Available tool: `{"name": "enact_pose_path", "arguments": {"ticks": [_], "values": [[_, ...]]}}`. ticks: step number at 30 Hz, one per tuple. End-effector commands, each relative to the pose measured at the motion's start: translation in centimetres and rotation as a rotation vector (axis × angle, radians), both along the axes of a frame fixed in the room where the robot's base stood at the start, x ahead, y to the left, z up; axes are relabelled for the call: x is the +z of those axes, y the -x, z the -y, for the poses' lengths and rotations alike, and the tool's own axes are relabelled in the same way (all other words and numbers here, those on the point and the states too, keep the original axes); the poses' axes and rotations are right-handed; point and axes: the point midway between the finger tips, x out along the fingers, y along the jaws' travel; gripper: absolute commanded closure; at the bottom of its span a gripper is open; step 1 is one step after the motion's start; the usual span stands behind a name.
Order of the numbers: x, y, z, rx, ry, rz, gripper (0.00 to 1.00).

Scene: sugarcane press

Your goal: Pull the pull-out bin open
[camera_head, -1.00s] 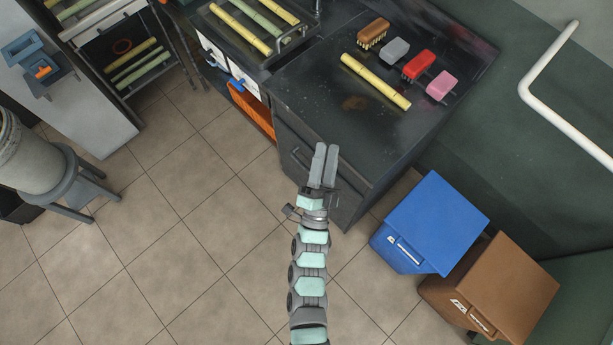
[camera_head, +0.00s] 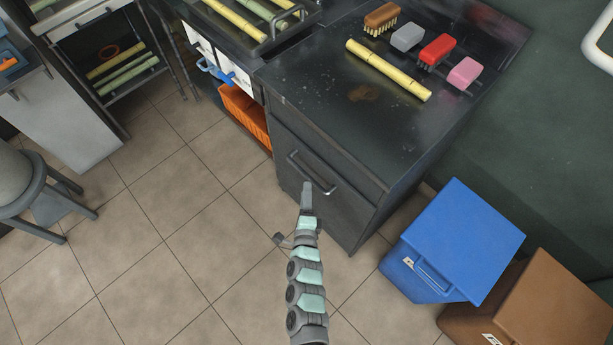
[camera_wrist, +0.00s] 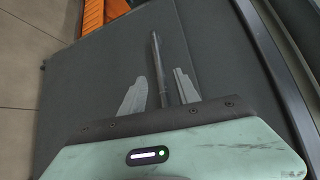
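The pull-out bin (camera_head: 324,207) is the dark grey front panel of the black counter unit, and it looks shut, flush with the cabinet. Its bar handle (camera_head: 296,163) crosses the upper part of the panel. My gripper (camera_head: 307,188) is in front of the panel, with its tips at the handle's lower right part. In the wrist view, my gripper (camera_wrist: 158,76) is open, its two fingers apart. The handle (camera_wrist: 155,50) runs lengthwise in the gap between them, with space showing on both sides. Whether the handle is deep between the fingers, I cannot tell.
A blue bin (camera_head: 455,235) and a brown bin (camera_head: 560,300) stand right of the cabinet. An orange crate (camera_head: 243,112) sits left of the panel. Brushes, sponges and a cane piece (camera_head: 388,70) lie on the counter. The tiled floor (camera_head: 190,240) in front is clear.

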Motion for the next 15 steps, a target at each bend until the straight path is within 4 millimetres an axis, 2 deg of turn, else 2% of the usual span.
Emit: {"name": "enact_pose_path", "arguments": {"ticks": [1,7,15], "values": [[-0.2,-1.2,0.0,0.001,0.0,0.003,0.62],[-0.6,-4.6,0.1,0.0,0.002,0.004,0.62],[-1.1,-7.0,0.1,0.0,0.001,0.0,0.62]]}}
